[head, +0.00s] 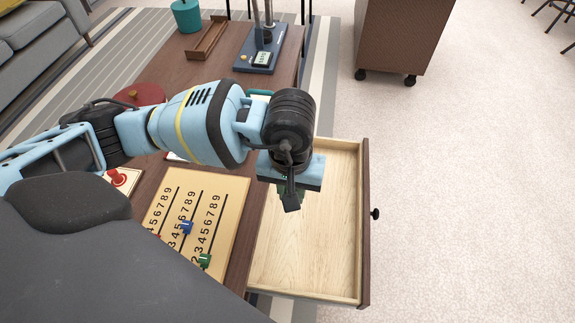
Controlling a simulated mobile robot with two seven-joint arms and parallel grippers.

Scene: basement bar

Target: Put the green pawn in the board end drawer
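The board end drawer (333,240) is pulled out from the table, and its pale wooden floor looks bare. My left gripper (291,201) hangs over the drawer near its table side, pointing down. Green parts of the green pawn (282,190) show around the dark finger, so the gripper appears shut on it; most of the pawn is hidden. I cannot tell whether the pawn touches the drawer floor. My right gripper is not in view.
A number board (167,205) with a blue marker (186,227) and a green marker (204,260) lies left of the drawer. A red piece (117,178) stands farther left. A blue-based device (268,57), wooden tray (207,38) and teal pot (186,15) are at the back.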

